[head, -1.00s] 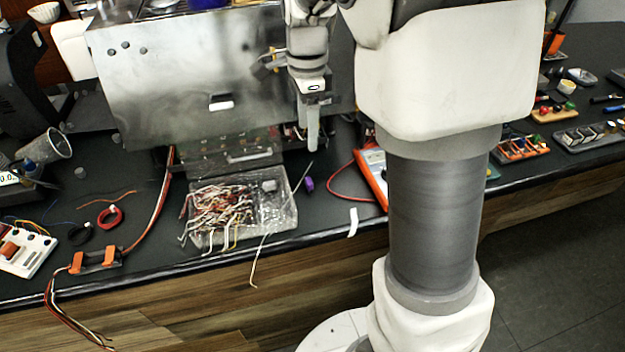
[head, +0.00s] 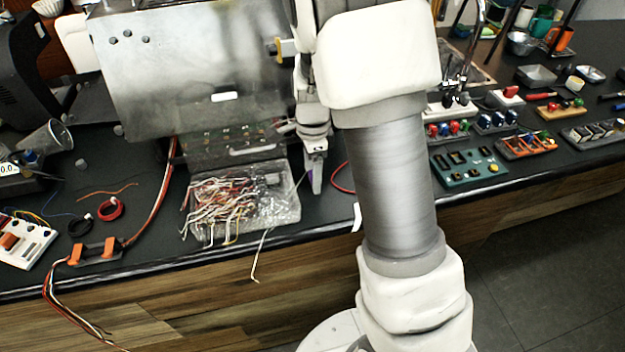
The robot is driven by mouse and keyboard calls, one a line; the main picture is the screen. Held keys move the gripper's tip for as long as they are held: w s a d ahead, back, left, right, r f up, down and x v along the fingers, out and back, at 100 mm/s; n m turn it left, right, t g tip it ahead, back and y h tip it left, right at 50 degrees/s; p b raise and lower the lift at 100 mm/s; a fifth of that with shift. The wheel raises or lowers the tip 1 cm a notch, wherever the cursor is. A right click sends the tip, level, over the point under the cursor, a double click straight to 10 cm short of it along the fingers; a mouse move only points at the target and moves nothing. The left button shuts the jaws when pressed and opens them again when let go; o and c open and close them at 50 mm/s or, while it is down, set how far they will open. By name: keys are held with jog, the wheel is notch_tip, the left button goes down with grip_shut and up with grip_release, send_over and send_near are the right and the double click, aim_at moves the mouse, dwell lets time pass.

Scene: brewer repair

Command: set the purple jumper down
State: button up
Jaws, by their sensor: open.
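My gripper (head: 315,182) points down over the black bench, just right of the clear tray. It is open, though the gap between its fingers is hard to see from here. The purple jumper (head: 308,178) is almost fully hidden; only a small purple patch shows beside the fingers, low at the bench. I cannot tell whether the fingers touch it.
The clear tray (head: 285,213) of jumper wires stands left of my gripper, and a loose pale wire (head: 262,250) hangs over the bench edge. The metal brewer (head: 190,75) stands behind. A green board (head: 468,167) lies to the right.

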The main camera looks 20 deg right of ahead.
jog(key=shift+f, duration=0.4)
grip_shut()
jog(key=shift+r, duration=0.15)
